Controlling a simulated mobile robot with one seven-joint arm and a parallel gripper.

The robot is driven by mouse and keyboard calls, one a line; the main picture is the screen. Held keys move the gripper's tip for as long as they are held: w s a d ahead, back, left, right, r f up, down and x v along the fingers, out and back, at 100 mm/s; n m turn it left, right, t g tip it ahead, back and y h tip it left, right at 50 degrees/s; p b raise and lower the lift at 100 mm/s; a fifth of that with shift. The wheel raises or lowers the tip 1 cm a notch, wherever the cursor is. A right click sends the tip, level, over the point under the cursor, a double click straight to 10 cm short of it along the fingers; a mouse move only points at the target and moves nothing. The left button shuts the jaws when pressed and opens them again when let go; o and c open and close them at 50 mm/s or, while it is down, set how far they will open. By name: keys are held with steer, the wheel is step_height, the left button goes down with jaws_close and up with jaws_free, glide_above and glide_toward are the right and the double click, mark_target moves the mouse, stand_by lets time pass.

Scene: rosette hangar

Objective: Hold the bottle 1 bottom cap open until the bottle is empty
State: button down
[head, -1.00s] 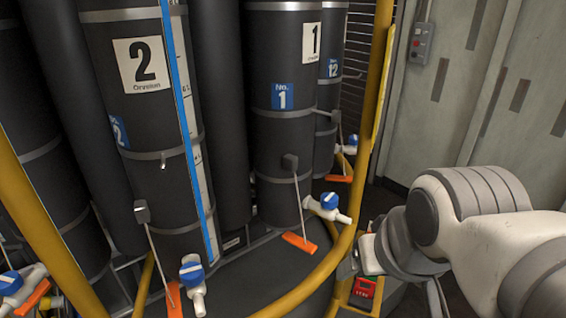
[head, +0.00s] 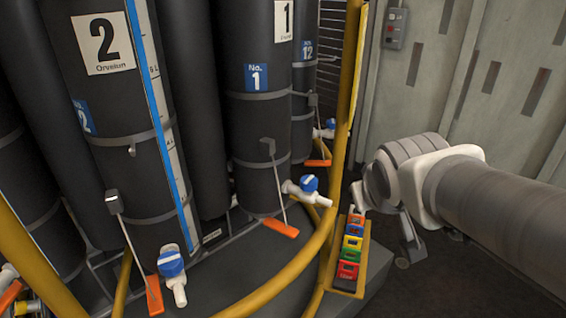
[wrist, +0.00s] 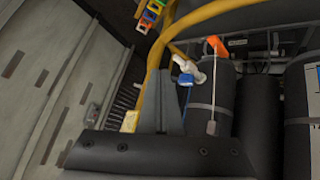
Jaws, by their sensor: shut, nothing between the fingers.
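Bottle 1 (head: 262,135) is a black upright cylinder with a blue "No. 1" label, in the middle of the head view. A thin rod runs from a small block on its side to an orange tab (head: 279,228) at its base. A white valve with a blue knob (head: 309,184) sits beside its foot. The wrist view shows bottle 1 (wrist: 222,105), the tab (wrist: 217,45) and the valve (wrist: 187,73), tilted over. The bottom cap itself cannot be made out. My gripper (head: 361,199) is right of the valve, apart from it; in the wrist view its fingers (wrist: 171,97) are shut and empty.
A yellow rail (head: 343,110) curves between my gripper and the bottles. A row of coloured tags (head: 351,248) on a yellow holder lies just below my gripper. Bottle 2 (head: 115,110) stands left, bottle 12 (head: 303,85) behind. Open floor lies at the right.

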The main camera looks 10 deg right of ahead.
steer(key=w+d+f+n+t+y+b, duration=0.2)
steer(key=w+d+f+n, duration=0.1)
steer(key=w+f, duration=0.4)
steer(key=w+d+f+n+t+y+b, duration=0.1)
steer(key=w+d+f+n+t+b, duration=0.2)
steer(key=w+f, duration=0.35)
steer(key=s+a+f+n+g+y+b, duration=0.1)
steer(key=s+a+f+n+y+b, duration=0.35)
steer(key=f+y, duration=0.8)
steer(key=shift+m+y, duration=0.25)
steer(key=shift+m, duration=0.3)
steer(key=shift+s+a+r+x, duration=0.1)
steer(key=shift+s+a+x, duration=0.2)
steer(key=shift+x, duration=1.6)
steer(key=shift+s+a+r+x, duration=0.1)
steer(key=shift+s+a+x, duration=0.15)
steer(key=shift+x, duration=1.6)
steer(key=shift+s+a+r+x, duration=0.1)
steer(key=shift+s+a+x, duration=0.2)
steer(key=shift+x, duration=1.6)
steer(key=shift+d, duration=0.1)
